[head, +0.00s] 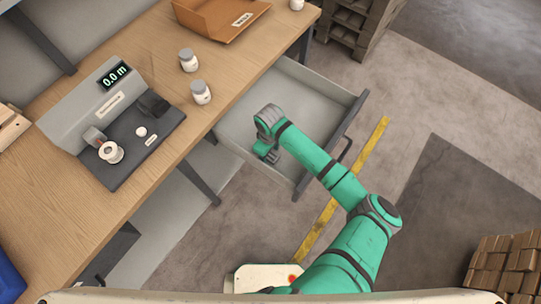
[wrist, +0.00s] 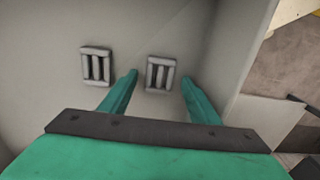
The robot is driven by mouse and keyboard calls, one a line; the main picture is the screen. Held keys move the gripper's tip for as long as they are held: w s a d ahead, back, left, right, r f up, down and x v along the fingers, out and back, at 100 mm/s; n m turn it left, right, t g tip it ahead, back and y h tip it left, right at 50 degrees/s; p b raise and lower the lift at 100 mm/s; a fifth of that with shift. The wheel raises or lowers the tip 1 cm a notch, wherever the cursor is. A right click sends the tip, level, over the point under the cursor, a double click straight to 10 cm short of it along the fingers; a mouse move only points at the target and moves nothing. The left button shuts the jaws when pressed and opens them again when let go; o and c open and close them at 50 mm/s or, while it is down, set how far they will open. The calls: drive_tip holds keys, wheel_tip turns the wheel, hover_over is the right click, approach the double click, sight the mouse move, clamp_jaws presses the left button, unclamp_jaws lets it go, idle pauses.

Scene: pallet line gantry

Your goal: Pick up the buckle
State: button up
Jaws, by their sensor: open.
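Two grey metal buckles lie on the drawer floor in the wrist view. One buckle (wrist: 96,66) is left of my gripper's left finger. The other buckle (wrist: 161,74) appears between my two fingertips, upright in the picture. My gripper (wrist: 159,76) is open, with a finger on either side of that right buckle and nothing held. How far the fingertips are above the floor is hard to tell. In the head view my gripper (head: 268,154) reaches down into the open drawer (head: 325,100); the buckles are hidden there behind my arm.
The drawer's walls surround my gripper, with the front panel (head: 330,145) and its handle on the right.

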drive_tip(key=shift+d, duration=0.2)
drive_tip(key=c, duration=1.2)
drive_tip(key=shift+a+r, duration=0.1)
drive_tip(key=shift+r, duration=0.05)
